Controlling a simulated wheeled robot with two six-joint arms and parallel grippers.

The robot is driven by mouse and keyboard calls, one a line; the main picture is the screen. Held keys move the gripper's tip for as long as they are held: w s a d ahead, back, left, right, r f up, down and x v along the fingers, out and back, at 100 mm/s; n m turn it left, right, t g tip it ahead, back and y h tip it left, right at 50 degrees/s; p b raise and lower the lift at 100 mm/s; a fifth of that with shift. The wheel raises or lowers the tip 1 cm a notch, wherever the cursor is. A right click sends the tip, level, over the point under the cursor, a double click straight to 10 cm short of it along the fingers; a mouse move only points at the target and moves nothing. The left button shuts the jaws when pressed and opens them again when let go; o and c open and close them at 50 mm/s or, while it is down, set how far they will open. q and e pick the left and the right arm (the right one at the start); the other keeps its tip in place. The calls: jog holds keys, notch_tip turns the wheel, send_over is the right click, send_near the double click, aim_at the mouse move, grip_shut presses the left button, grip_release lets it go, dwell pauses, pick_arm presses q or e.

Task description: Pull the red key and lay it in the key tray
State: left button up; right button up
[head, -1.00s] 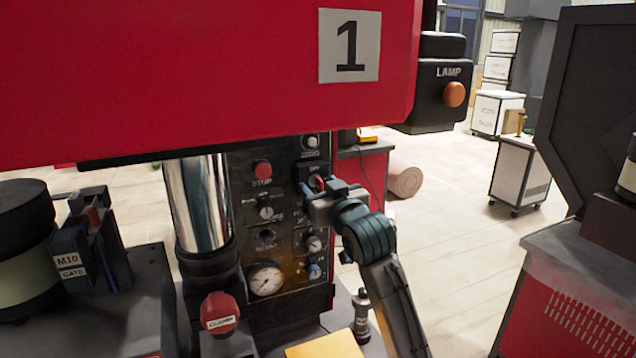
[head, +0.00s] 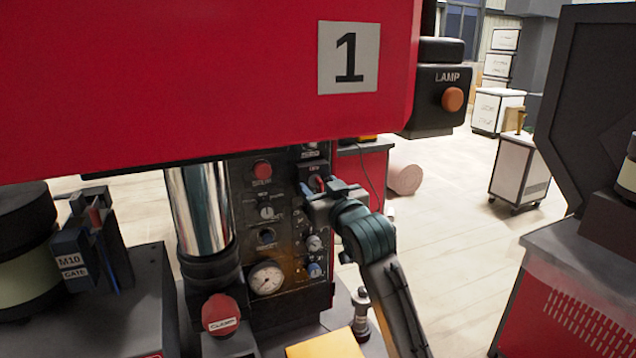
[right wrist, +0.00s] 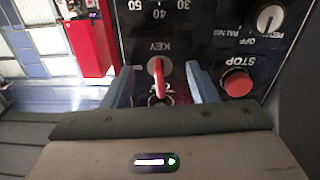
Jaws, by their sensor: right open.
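The red key (right wrist: 159,82) sits in the round lock marked KEY on the dark control panel, in the right wrist view. In the head view the key (head: 319,183) shows small at the right side of the panel. My right gripper (right wrist: 161,86) is open, with one blue-grey finger on each side of the key and gaps between. In the head view my right gripper (head: 324,189) reaches the panel from the lower right. A yellow flat surface (head: 325,345) is cut by the bottom edge; I cannot tell whether it is the key tray. My left gripper is not in view.
A red STOP button (right wrist: 237,83) lies close beside the gripper. The red press housing (head: 200,80) overhangs the panel. A chrome column (head: 203,210) and a red clamp knob (head: 220,313) stand left of it. Open floor lies to the right.

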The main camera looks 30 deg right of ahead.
aim_at(322, 190)
grip_shut()
jog(key=shift+s, duration=0.15)
jog(key=shift+s+a+f+p, duration=0.1)
jog(key=shift+s+p, duration=0.4)
jog(key=shift+s, duration=0.9)
jog(key=shift+s+a+p, duration=0.1)
jog(key=shift+s+p, duration=0.35)
jog(key=shift+s, duration=1.05)
jog(key=shift+f, duration=0.1)
